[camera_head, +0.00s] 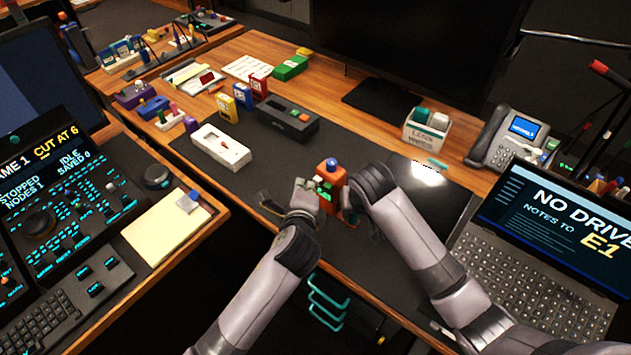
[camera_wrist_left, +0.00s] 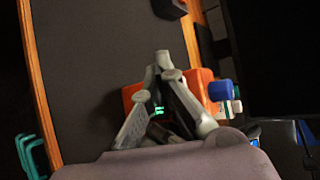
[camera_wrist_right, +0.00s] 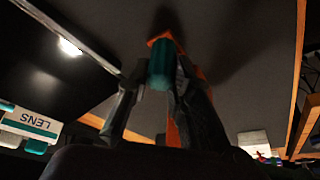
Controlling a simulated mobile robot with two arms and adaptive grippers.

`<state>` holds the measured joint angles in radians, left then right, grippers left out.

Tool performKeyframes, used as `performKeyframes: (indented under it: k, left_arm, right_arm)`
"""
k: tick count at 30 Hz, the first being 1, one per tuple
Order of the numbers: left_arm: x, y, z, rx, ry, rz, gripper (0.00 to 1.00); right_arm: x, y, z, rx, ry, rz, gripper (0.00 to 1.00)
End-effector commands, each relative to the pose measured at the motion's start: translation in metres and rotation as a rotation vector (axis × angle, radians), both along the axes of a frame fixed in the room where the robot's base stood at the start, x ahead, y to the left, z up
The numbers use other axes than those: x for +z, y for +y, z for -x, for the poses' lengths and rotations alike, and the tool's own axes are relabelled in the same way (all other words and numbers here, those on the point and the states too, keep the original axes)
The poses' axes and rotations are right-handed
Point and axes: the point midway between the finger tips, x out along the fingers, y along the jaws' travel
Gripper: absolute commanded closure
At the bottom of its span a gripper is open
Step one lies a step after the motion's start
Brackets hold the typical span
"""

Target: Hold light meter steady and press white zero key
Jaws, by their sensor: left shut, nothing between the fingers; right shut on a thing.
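The orange light meter (camera_head: 332,173) stands upright on the dark desk mat, with a blue knob (camera_head: 331,162) on top. My right gripper (camera_head: 347,200) is shut on the meter from its right side. In the right wrist view, the orange body (camera_wrist_right: 198,74) and a teal cylinder (camera_wrist_right: 160,65) show between its fingers. My left gripper (camera_head: 306,184) is shut and empty, close at the meter's left front. In the left wrist view, its closed fingertips (camera_wrist_left: 163,60) overlap the orange body (camera_wrist_left: 200,78) beside a small green display (camera_wrist_left: 158,110). I cannot make out the white zero key or whether the fingertips touch it.
A lens wipes box (camera_head: 427,132) and phone (camera_head: 510,140) stand at back right, a laptop (camera_head: 545,235) at right.

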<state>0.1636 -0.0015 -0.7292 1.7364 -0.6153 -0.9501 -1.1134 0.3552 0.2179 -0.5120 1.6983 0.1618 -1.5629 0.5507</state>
Motion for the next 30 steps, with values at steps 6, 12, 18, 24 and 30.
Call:
performKeyframes:
  k: [6, 12, 18, 24, 30]
  left_arm:
    - [0.0, 0.007, 0.007, -0.001, 0.001, 0.0, 1.0]
    - [0.0, 0.007, 0.007, 0.0, 0.001, 0.0, 1.0]
    - [-0.001, 0.013, 0.012, 0.001, 0.0, -0.002, 1.0]
    - [0.0, 0.028, 0.026, 0.001, 0.001, -0.002, 1.0]
    - [-0.001, 0.041, 0.038, 0.001, 0.001, -0.002, 1.0]
  right_arm:
    - [0.0, 0.001, 0.0, 0.0, 0.0, -0.001, 1.0]
    - [0.0, 0.0, 0.0, 0.0, 0.0, -0.001, 1.0]
    - [0.0, 0.0, 0.0, -0.001, -0.001, -0.001, 1.0]
    - [0.0, 0.0, 0.0, -0.001, -0.001, 0.0, 1.0]
    - [0.0, 0.0, 0.0, -0.001, -0.001, 0.0, 1.0]
